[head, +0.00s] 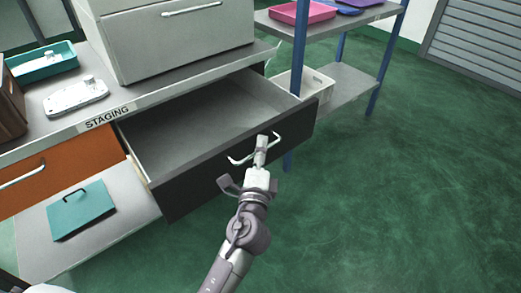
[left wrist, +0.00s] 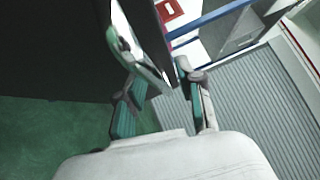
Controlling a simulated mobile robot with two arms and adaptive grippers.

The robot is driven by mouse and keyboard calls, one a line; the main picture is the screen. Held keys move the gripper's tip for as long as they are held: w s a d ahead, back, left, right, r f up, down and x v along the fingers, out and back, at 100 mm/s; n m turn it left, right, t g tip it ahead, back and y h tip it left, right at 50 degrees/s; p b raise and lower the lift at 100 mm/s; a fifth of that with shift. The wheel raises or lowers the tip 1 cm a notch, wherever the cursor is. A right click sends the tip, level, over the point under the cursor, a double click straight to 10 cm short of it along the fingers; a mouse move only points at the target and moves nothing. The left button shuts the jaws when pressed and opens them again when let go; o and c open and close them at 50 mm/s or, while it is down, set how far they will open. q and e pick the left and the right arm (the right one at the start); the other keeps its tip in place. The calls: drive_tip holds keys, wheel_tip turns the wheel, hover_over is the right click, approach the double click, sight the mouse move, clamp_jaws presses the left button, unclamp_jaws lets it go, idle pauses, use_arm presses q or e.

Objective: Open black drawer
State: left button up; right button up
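The black drawer (head: 235,160) is pulled well out from under the counter, and its empty grey inside shows. Its pale bar handle (head: 240,160) runs along the front. My left gripper (head: 262,143) is at the middle of the handle in the head view. In the left wrist view, its two teal-padded fingers (left wrist: 160,80) stand apart with a gap between them. The handle (left wrist: 150,70) shows close by the fingers, beside the dark drawer front (left wrist: 148,25). Whether a finger touches the handle is hard to tell. My right gripper is not in view.
The counter (head: 95,112) carries a grey cabinet (head: 180,45), a teal tray (head: 40,66) and a metal casting (head: 75,96). An orange drawer (head: 60,170) is left of the black one. A blue-post shelf (head: 345,85) stands to the right. Green floor (head: 420,190) is clear.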

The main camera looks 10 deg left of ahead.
use_arm(q)
drive_tip(key=s+d+f, duration=0.1)
drive_tip(key=s, duration=1.1)
drive_tip(key=shift+d+f, duration=0.2)
drive_tip(key=shift+f, duration=0.05)
drive_tip(key=shift+w, duration=0.1)
